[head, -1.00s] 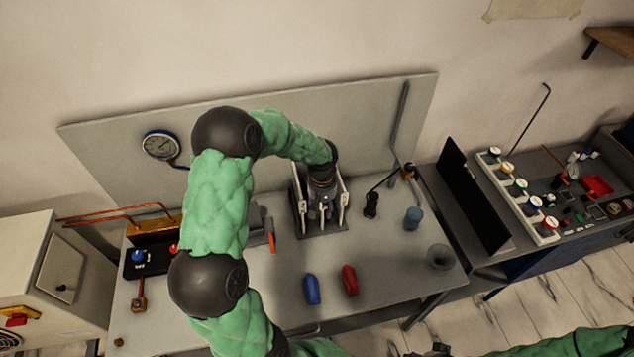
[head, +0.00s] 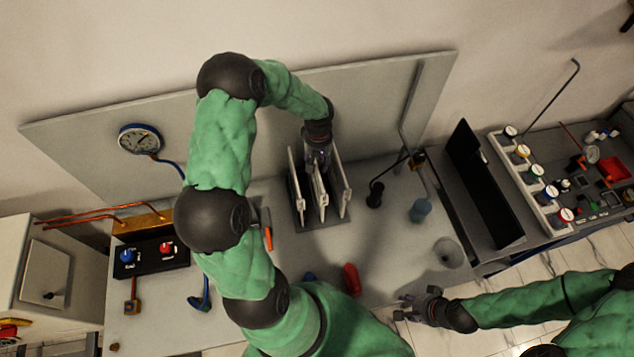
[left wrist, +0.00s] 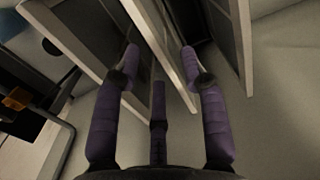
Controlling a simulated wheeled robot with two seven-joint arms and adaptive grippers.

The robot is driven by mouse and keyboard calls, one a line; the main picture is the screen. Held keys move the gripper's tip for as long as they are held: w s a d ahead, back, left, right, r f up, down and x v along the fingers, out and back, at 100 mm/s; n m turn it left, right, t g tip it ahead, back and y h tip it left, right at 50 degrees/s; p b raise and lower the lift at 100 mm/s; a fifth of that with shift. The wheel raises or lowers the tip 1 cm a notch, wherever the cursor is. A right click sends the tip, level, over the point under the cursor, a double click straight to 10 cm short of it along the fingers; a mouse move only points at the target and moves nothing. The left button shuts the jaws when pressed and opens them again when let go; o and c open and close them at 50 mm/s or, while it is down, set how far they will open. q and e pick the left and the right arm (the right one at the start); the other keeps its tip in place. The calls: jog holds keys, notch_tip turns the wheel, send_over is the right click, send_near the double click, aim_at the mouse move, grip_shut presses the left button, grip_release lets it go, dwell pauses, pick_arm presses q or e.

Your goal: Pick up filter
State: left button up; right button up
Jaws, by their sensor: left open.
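The filters look like flat panels with pale frames, standing upright side by side in a dark rack (head: 322,222) on the bench. The middle panel (head: 319,192) stands between two outer ones (head: 297,185). My left gripper (head: 317,160) is open at the far upper part of the rack. In the left wrist view, the pale edge of a panel (left wrist: 167,50) runs between the spread purple fingers of my left gripper (left wrist: 160,58). I cannot tell whether they touch it. My right gripper (head: 410,305) is near the bench's front edge, empty, with fingers apart.
A red capsule (head: 352,279) lies in front of the rack, beside a mostly hidden blue one (head: 310,276). A blue-grey cup (head: 420,210) and a grey funnel-like cup (head: 449,253) stand to the right. An orange-handled tool (head: 267,238) lies left of the rack. A back panel (head: 370,110) rises behind.

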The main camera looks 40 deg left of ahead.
pick_arm(q)
jog(key=f, duration=0.3)
jog(key=f+p, duration=0.1)
jog(key=f, duration=0.1)
jog(key=shift+s+d+f, duration=0.1)
jog(key=shift+s+d, duration=0.05)
jog(key=shift+s, duration=0.1)
jog(key=shift+f, duration=0.6)
grip_shut()
